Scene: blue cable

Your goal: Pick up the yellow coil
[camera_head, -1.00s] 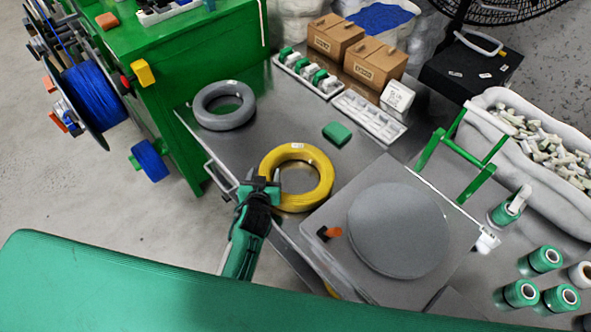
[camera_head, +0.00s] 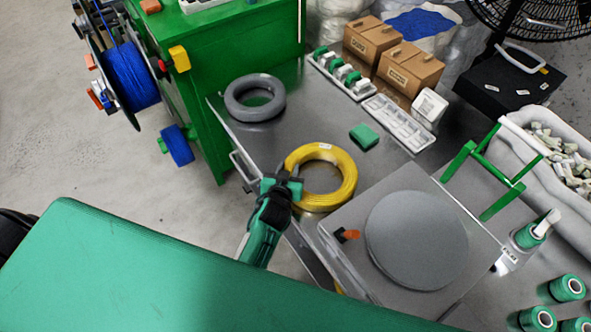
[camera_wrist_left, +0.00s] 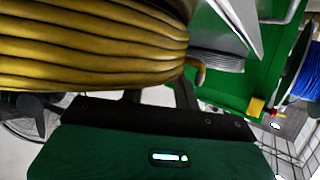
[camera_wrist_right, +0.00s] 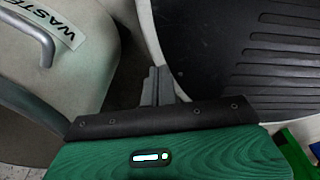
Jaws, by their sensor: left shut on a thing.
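The yellow coil (camera_head: 349,184) lies near the front edge of the grey metal table, left of the round grey plate. My left gripper (camera_head: 288,187) is shut on the near left part of its ring. In the left wrist view the yellow coil (camera_wrist_left: 80,50) shows edge-on and very close, filling the upper left, and hides much of the fingers. I cannot tell whether it is raised off the table. My right gripper (camera_wrist_right: 157,86) shows only in the right wrist view, with its fingers together and nothing between them.
A grey coil (camera_head: 236,107) lies further left on the table. The round grey plate (camera_head: 416,240) is close on the right of the yellow coil. A green block (camera_head: 364,136) lies behind it. A bin marked "WASTE" (camera_wrist_right: 25,50) stands near my right gripper.

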